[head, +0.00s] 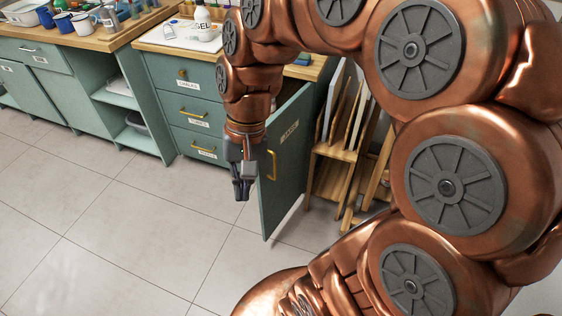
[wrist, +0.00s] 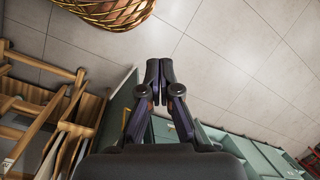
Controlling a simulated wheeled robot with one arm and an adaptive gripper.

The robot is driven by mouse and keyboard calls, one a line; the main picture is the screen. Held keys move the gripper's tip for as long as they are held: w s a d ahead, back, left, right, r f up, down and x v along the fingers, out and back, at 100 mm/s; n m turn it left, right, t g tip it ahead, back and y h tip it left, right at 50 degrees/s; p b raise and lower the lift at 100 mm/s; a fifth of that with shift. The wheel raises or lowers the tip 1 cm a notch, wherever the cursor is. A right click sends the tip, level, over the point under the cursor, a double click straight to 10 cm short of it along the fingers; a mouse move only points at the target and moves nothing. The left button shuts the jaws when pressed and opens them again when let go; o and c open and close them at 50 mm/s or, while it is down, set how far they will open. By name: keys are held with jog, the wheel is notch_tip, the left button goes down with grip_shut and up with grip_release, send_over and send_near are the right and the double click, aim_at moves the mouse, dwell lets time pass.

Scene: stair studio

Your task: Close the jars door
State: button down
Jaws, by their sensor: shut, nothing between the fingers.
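The green cabinet door (head: 284,160) stands open, swung out from the cabinet. Its visible face carries a white label and a brass handle (head: 271,165). The label is too small to read surely. My gripper (head: 241,190) is shut and empty, pointing down just left of the door's free edge in the head view. I cannot tell whether it touches the door. In the wrist view the fingertips of my gripper (wrist: 160,72) are together, and the green door (wrist: 119,108) lies to their left.
Green drawers (head: 192,112) with brass pulls stand left of the door. Wooden racks (head: 334,153) holding upright boards stand close to its right, also in the wrist view (wrist: 92,108). The tiled floor (head: 130,220) in front is clear.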

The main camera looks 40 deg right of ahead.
jog(key=w+d+f+m+t+y+b, duration=0.2)
jog(key=w+d+f+m+b, duration=0.1)
jog(key=w+d+f+m, duration=0.25)
jog(key=w+d+f+m+t+y+b, duration=0.1)
jog(key=w+d+f+m+y+b, duration=0.1)
jog(key=w+d+m+b, duration=0.45)
jog(key=d+f+m+t+b, duration=0.15)
jog(key=d+f+m, duration=0.3)
jog(key=d, duration=0.65)
jog(key=d+f+m+t, duration=0.2)
jog(key=d+f+m, duration=0.3)
jog(key=d, duration=0.6)
jog(key=w+a+f+n, duration=0.1)
jog(key=w+a+f, duration=0.5)
jog(key=a+f, duration=0.2)
jog(key=shift+w+a, duration=0.25)
jog(key=shift+t, duration=0.25)
